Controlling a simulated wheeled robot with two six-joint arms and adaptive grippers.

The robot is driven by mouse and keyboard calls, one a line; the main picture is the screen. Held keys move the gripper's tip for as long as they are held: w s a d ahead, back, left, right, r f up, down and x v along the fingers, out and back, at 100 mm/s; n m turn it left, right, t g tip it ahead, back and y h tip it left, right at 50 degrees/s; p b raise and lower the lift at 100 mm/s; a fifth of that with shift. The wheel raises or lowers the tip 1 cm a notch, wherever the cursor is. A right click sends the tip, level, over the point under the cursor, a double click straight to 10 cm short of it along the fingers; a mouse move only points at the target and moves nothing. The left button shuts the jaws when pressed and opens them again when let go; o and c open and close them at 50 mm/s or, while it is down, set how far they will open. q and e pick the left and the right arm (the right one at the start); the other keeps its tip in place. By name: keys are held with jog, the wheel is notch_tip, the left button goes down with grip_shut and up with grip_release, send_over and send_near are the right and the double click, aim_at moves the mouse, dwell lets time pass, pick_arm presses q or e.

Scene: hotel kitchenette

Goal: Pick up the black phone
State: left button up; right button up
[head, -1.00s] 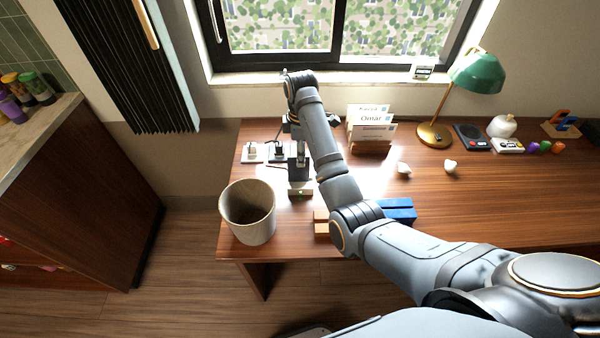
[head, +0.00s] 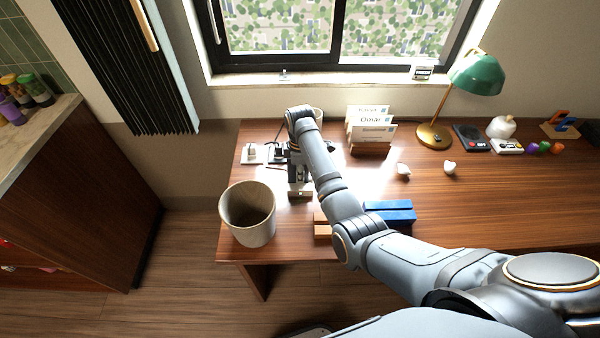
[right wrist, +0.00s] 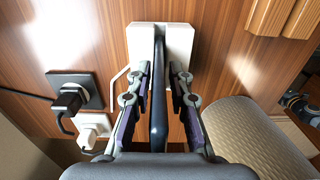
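The black phone (right wrist: 158,100) shows edge-on in the right wrist view as a thin dark upright slab in a pale stand (right wrist: 180,38). My right gripper (right wrist: 161,72) is open, with one finger on each side of the phone and a small gap visible on both sides. In the head view the right gripper (head: 299,176) points down over the stand (head: 301,193) near the left end of the desk. The phone itself is mostly hidden there by the gripper and arm. My left gripper is not in view.
A beige bin (head: 248,230) stands at the desk's left front. Plugs in sockets (head: 250,153) lie behind it, left of the stand. A card holder (head: 370,148) and green lamp (head: 477,73) stand behind.

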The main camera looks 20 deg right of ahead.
grip_shut()
jog(key=shift+w+r, duration=0.1)
jog(key=shift+r, duration=0.2)
jog(key=s+d+r+p, duration=0.3)
jog(key=s+r+p, duration=0.2)
jog(key=s+r, duration=0.1)
jog(key=s+d+r+p, duration=0.3)
jog(key=s+r+p, duration=0.3)
jog(key=shift+s+d+r, duration=0.2)
jog(key=shift+s+d, duration=0.05)
